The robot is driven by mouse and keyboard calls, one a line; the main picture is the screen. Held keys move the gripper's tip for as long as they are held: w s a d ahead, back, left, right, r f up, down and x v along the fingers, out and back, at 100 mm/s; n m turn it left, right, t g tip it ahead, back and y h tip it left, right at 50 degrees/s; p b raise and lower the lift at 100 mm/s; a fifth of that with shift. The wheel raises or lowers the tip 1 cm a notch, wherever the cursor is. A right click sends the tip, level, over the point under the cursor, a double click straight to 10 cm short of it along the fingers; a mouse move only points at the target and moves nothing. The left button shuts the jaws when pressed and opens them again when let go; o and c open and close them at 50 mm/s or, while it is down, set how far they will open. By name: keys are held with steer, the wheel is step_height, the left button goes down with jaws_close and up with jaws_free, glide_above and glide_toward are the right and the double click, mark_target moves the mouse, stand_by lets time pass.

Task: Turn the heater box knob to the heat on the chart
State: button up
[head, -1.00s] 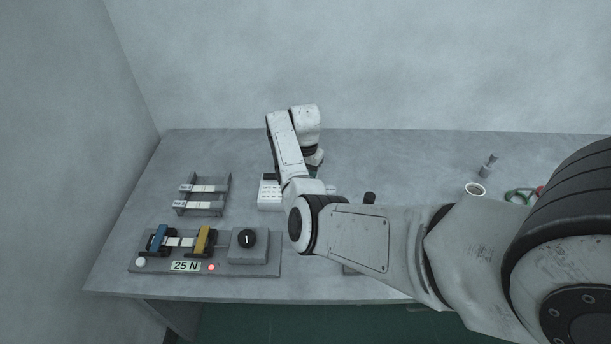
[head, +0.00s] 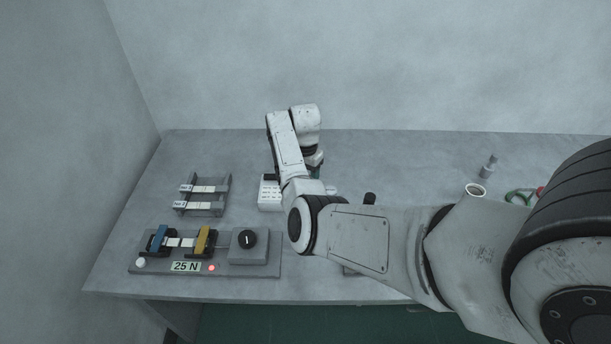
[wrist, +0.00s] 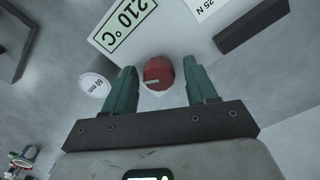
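In the wrist view a red round knob (wrist: 158,74) with a pale pointer line sits on a pale box (wrist: 185,35). A display on the box (wrist: 124,24) reads 210 °C. My gripper (wrist: 160,68) is open, with one green finger on each side of the knob and visible gaps between. I cannot tell how deep the fingers reach. In the head view my arm hides the knob and most of my gripper.

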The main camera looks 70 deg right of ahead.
steer(key=shift+o, duration=0.2)
step_height(320, 180, up, 11)
steer(key=b, duration=0.1)
steer(key=shift+f, duration=0.15)
stand_by(0.3)
stand_by(0.4)
